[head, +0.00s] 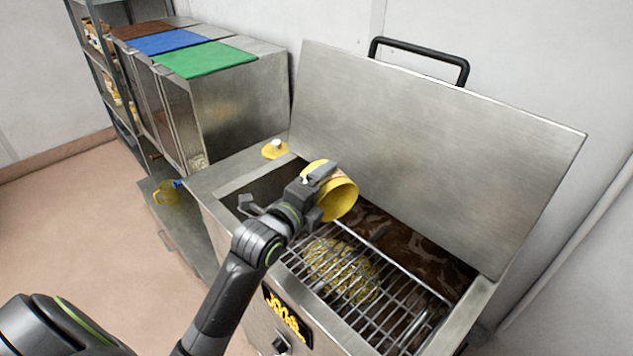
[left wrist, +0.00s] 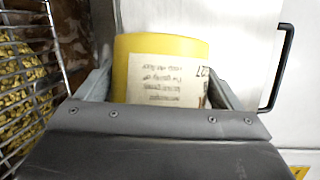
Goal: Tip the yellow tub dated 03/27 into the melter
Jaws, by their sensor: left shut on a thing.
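My left gripper (head: 318,192) is shut on a yellow tub (head: 340,200) and holds it on its side above the open melter (head: 466,322). The tub's mouth faces right and towards the head camera; the inside that shows is plain yellow. In the left wrist view the tub (left wrist: 185,45) sits between the fingers (left wrist: 158,88). Its pale label (left wrist: 165,80) is upside down, with "27" at its edge; the rest of the date is unclear. Yellow pellets (head: 340,268) lie at the melter's wire grate (head: 385,310), below the tub. My right gripper is not in view.
The melter's lid (head: 430,150) stands open at the back, with a black handle (head: 420,52). A yellow disc with a white knob (head: 275,148) rests on the melter's far left corner. Steel bins with brown, blue and green tops (head: 205,60) and a shelf rack (head: 110,85) stand behind left.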

